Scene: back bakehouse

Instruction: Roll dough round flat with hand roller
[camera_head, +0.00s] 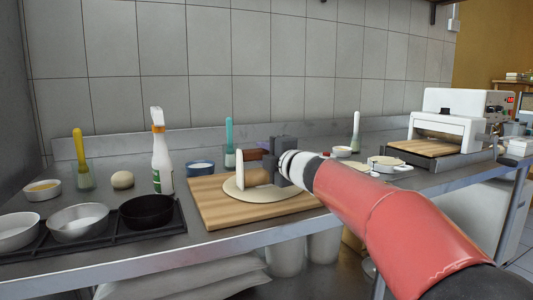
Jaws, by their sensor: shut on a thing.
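The dough round (283,200) lies flat and thin on a wooden board (215,212) on the steel bench. My gripper hides part of the roller and the far right part of the dough.
Left of the board, a dark rack (112,236) holds round pans. A spray bottle (161,160), a dough ball (122,180) and a blue bowl (200,168) stand behind. A white machine (446,130) stands at the right. The bench's front edge is close to the board.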

